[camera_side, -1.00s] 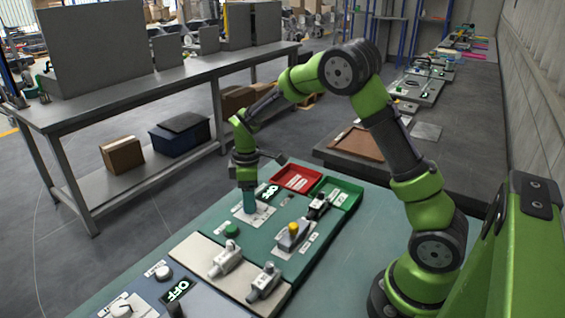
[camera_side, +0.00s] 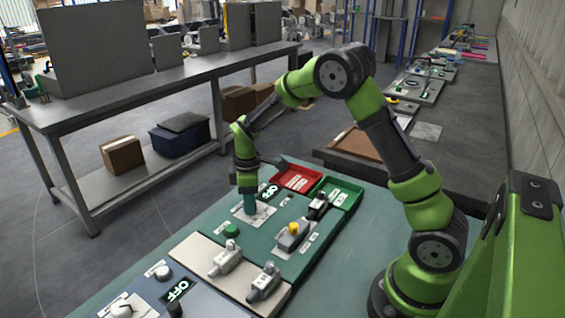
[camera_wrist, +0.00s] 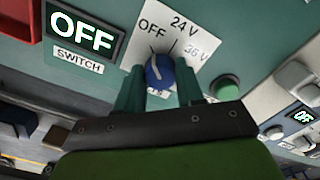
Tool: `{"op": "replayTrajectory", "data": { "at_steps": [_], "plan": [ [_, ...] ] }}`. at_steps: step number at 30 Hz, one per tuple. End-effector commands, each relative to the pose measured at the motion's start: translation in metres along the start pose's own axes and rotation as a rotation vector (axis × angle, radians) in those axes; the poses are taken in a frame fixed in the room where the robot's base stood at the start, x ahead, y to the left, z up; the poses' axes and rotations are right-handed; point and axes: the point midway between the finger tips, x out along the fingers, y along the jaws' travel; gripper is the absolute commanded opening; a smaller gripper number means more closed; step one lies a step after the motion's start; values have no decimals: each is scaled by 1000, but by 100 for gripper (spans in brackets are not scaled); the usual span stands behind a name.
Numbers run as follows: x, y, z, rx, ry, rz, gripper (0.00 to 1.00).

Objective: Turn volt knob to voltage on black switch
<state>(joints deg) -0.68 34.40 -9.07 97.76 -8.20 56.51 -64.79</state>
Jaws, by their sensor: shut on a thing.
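The blue volt knob (camera_wrist: 159,74) sits on a white plate (camera_wrist: 190,28) marked OFF, 24 V and 36 V; a further mark beside the knob is partly hidden. My gripper (camera_wrist: 159,82) has one green finger on each side of the knob and is shut on it. The exact mark the knob points at is hard to tell. A display labelled SWITCH (camera_wrist: 82,36) next to the plate reads OFF. In the side view my gripper (camera_side: 250,208) points down at the plate and hides the knob. A black-bodied device (camera_side: 318,207) stands on the green panel.
A green button (camera_side: 231,230) and a device with a yellow top (camera_side: 293,231) share the green panel. Red (camera_side: 297,177) and green (camera_side: 345,192) trays lie at its far edge. Grey-white devices (camera_side: 226,259) stand on the nearer beige panel.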

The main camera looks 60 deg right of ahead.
Motion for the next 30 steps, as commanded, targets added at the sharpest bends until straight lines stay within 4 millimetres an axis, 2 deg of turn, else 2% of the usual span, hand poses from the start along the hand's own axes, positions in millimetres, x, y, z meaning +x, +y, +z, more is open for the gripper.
{"op": "replayTrajectory", "data": {
  "at_steps": [11,30],
  "plan": [
    [-1,0,0,150,1,0,7],
    [-1,-1,-1,743,1,1,7]
  ]
}}
